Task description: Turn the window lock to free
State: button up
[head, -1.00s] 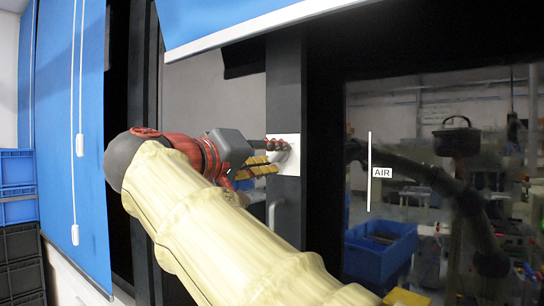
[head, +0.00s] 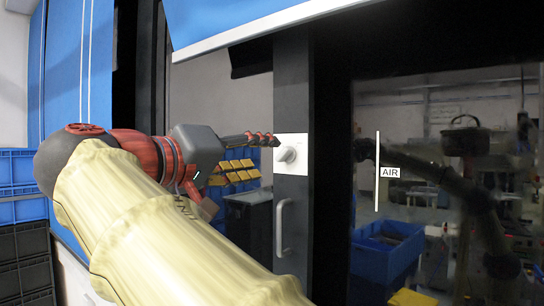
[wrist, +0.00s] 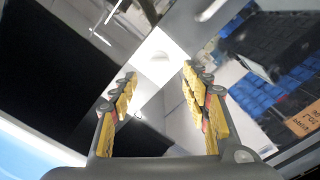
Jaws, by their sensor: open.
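The window lock is a pale round knob (head: 287,155) on a white square plate (head: 304,143), fixed to a dark upright window frame. The white plate (wrist: 155,48) lies beyond the fingertips there. The knob's turn position is hard to read.
A grey pull handle (head: 281,228) sits below the lock on the same frame. A blue blind (head: 240,22) hangs above. Blue crates (head: 22,170) are stacked at the left. An AIR label (head: 390,172) is on the dark glass at the right.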

jog(key=shift+v, duration=2.35)
